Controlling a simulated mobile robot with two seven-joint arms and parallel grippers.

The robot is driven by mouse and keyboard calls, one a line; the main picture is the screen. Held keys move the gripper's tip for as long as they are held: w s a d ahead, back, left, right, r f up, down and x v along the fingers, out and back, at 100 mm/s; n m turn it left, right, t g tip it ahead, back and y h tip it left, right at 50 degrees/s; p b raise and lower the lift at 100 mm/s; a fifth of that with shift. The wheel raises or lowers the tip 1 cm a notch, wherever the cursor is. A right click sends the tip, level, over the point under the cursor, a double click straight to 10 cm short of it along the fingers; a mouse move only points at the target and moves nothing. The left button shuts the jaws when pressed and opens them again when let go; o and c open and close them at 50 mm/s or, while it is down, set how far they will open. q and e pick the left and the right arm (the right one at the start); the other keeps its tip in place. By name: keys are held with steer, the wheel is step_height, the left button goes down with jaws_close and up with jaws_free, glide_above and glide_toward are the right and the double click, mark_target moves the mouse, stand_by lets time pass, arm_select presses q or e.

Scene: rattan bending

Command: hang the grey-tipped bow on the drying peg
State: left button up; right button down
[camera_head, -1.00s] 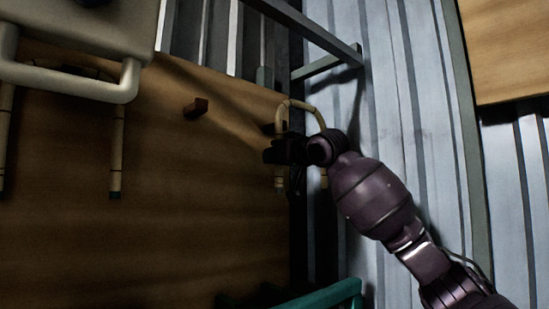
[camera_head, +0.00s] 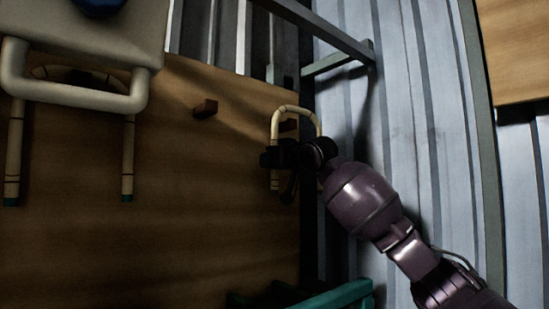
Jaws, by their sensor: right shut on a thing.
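My right gripper (camera_head: 279,157) is shut on a small tan bow (camera_head: 297,108), an upright arch with its bend at the top. One leg hangs below the gripper, its tip greyish and dim; the other leg is mostly hidden behind my wrist. A dark red-brown peg (camera_head: 289,125) on the brown board (camera_head: 210,210) shows inside the arch, below its bend. I cannot tell whether the bow touches this peg. Another red-brown peg (camera_head: 205,108) to the left is bare. My left gripper is not in view.
A second bow with teal tips (camera_head: 128,160) hangs at the left, its top partly hidden by a pale block with a rounded handle (camera_head: 75,100). Teal rails (camera_head: 340,296) stand at the bottom. A grey metal frame (camera_head: 335,35) is above right.

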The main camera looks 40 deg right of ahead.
steer(key=shift+w+a+f+p, duration=0.1)
steer(key=shift+w+p, duration=0.45)
steer(key=shift+w, duration=0.45)
steer(key=shift+w+a+f+p, duration=0.1)
steer(key=shift+w+p, duration=0.45)
steer(key=shift+w, duration=0.4)
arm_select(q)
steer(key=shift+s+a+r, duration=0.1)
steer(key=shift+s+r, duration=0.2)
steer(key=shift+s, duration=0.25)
arm_select(e)
steer(key=shift+w+f, duration=0.4)
steer(key=shift+w, duration=0.15)
steer(key=c, duration=0.9)
jaws_free()
steer(key=shift+c, duration=0.2)
arm_select(q)
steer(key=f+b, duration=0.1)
steer(key=b, duration=0.1)
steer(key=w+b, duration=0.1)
steer(key=b, duration=0.1)
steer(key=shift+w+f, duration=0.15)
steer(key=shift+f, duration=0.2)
arm_select(e)
glide_toward(254, 167)
steer(key=s, duration=0.3)
steer(key=shift+s+d, duration=0.1)
steer(key=shift+s, duration=0.2)
